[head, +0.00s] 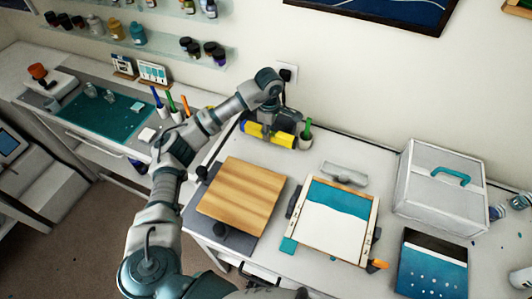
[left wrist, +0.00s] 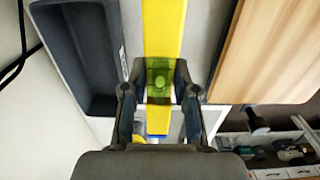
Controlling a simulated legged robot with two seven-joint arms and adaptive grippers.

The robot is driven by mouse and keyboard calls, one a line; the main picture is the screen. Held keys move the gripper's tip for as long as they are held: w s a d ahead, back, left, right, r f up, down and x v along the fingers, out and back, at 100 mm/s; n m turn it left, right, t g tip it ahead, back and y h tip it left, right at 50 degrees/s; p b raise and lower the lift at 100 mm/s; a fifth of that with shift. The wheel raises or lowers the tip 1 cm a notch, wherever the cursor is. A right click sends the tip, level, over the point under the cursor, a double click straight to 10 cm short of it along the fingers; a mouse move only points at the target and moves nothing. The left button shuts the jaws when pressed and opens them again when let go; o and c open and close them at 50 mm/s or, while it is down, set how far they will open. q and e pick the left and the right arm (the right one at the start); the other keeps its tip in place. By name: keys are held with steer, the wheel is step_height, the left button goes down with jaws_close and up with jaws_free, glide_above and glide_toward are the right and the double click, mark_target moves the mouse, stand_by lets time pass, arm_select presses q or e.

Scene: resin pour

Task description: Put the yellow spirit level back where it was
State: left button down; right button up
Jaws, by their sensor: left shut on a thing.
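The yellow spirit level (head: 262,133) is at the back of the white bench, near the wall, in the head view. My left gripper (head: 272,122) is shut on it. In the left wrist view the yellow bar of the spirit level (left wrist: 165,25) runs between the fingers of my left gripper (left wrist: 160,82), with its green vial showing between the fingertips. A dark open tray (left wrist: 82,55) lies beside the level in that view. I cannot tell whether the level touches the bench. My right gripper does not show.
A wooden board (head: 243,194) lies in front of the level. A framed panel with teal and white (head: 335,216) is to its right. A green-handled tool (head: 306,135) stands just right of the gripper. A white case (head: 440,190) stands at the right.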

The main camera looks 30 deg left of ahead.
arm_select(q)
glide_above(267, 154)
steer(key=f, duration=0.5)
steer(key=shift+a+f, duration=0.3)
steer(key=shift+f, duration=0.1)
steer(key=f, duration=0.2)
steer(key=d+f, duration=0.1)
steer(key=f, duration=0.1)
steer(key=shift+a, duration=0.15)
steer(key=c, duration=0.9)
jaws_free()
steer(key=shift+a+f, duration=0.15)
steer(key=shift+a, duration=0.05)
steer(key=shift+d, duration=0.15)
steer(key=shift+w+r, duration=0.1)
steer(key=shift+r, duration=0.3)
step_height(267, 154, up, 12)
steer(key=shift+f, duration=0.25)
